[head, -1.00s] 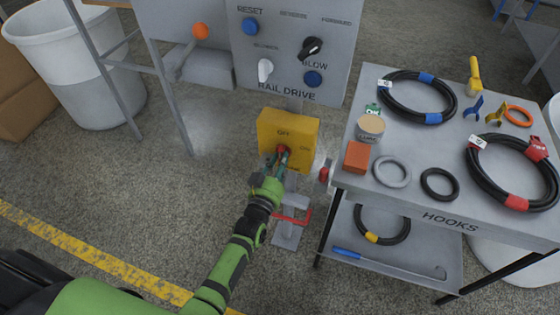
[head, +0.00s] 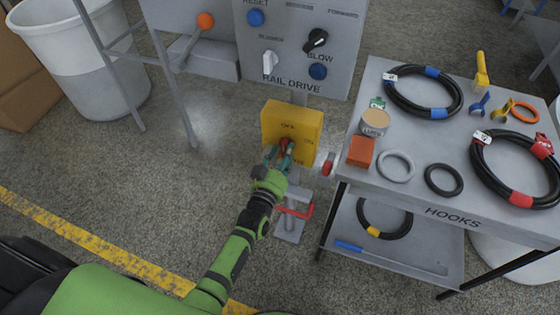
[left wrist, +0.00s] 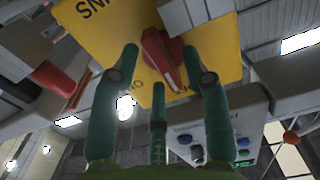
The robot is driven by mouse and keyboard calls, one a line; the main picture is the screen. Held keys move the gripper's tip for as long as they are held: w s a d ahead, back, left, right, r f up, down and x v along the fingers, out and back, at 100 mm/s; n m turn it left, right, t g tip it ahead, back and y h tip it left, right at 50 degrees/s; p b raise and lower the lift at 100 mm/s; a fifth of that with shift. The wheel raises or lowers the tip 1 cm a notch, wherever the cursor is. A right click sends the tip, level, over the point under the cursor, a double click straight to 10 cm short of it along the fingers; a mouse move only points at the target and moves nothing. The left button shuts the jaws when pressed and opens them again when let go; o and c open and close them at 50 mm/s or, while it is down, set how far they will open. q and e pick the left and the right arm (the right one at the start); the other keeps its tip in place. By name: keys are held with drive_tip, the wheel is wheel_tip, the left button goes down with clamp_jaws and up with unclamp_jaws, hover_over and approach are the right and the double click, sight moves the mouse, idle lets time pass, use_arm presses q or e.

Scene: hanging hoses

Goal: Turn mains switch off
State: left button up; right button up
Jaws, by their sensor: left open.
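The mains switch is a yellow box (head: 303,122) with a red rotary handle (head: 286,147), standing on a post in the middle of the head view. In the left wrist view the red handle (left wrist: 160,58) sits on the yellow face (left wrist: 92,38), its pointer slanted. My left gripper (head: 279,157) is at the front of the box, its fingers partly covering the handle. In the left wrist view its teal fingers (left wrist: 164,75) are spread around the handle, with gaps between them and the red part. My right gripper is not in view.
A grey rail drive panel (head: 297,45) with knobs stands behind the box. A grey hooks cart (head: 400,190) with coiled hoses, rings and a can stands close on the right. A red bracket (head: 296,210) is on the post below. Open floor lies to the left.

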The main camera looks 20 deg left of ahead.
use_arm(q)
drive_tip(key=s, duration=1.2)
drive_tip(key=shift+a, duration=0.2)
drive_tip(key=s+d+f+m+g+h, duration=0.1)
drive_tip(key=s+f+g, duration=0.4)
drive_tip(key=f, duration=0.8)
drive_tip(key=s+f+m+g, duration=0.1)
drive_tip(key=s+f+g, duration=0.45)
drive_tip(key=f, duration=0.75)
drive_tip(key=s+a+f+g, duration=0.2)
drive_tip(key=s+f, duration=0.2)
drive_tip(key=s, duration=0.4)
drive_tip(key=s+a+f+g+y, duration=0.1)
drive_tip(key=s+f, duration=0.3)
drive_tip(key=s, duration=0.4)
drive_tip(key=s+a+f+g, duration=0.3)
drive_tip(key=s+a+f, duration=0.1)
drive_tip(key=s, duration=0.5)
drive_tip(key=shift+f+y, duration=0.3)
drive_tip(key=shift+f, duration=0.25)
drive_tip(key=shift+g, duration=0.25)
drive_tip(key=shift+c, duration=0.4)
